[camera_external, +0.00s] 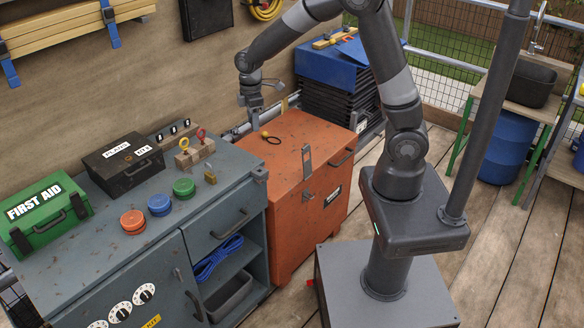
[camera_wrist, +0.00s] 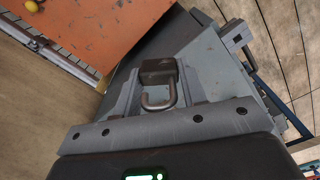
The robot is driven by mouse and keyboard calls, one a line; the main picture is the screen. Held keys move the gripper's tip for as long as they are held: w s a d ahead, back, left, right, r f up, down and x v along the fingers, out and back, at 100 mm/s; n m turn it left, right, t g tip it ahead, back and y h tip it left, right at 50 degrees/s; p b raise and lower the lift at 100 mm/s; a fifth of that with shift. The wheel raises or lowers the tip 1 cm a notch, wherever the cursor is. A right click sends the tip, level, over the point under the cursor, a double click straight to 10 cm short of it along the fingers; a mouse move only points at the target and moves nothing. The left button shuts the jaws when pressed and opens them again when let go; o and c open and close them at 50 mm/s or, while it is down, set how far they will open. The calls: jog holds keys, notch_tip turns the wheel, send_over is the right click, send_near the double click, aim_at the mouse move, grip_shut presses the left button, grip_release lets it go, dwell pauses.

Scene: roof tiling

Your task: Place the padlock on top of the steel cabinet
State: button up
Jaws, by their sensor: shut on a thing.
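My gripper (camera_external: 254,108) hangs above the back left part of the orange-red cabinet (camera_external: 296,160), apart from its top. In the wrist view, my gripper (camera_wrist: 159,74) is shut on a dark padlock (camera_wrist: 158,68) with a hook-shaped shackle, its body between the grey fingers. In the external view the held padlock is too small to make out clearly. The cabinet's rust-flecked top (camera_wrist: 95,25) shows at the upper left of the wrist view. A small brass padlock-like piece (camera_external: 210,177) stands on the grey-blue bench cabinet (camera_external: 105,262). I cannot tell which cabinet is the steel one.
The grey bench holds a green first-aid box (camera_external: 48,213), a black box (camera_external: 122,162), several coloured round tins and a wooden block (camera_external: 195,152).

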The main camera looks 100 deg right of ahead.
notch_tip(320, 180, up, 4)
jog(key=a+f+n, duration=0.1)
jog(key=a+n, duration=0.2)
jog(key=n, duration=0.4)
send_over(228, 170)
jog(key=shift+n, duration=0.4)
notch_tip(228, 170, down, 6)
jog(key=shift+f, duration=2.15)
jog(key=shift+f, duration=0.1)
jog(key=o, duration=1.1)
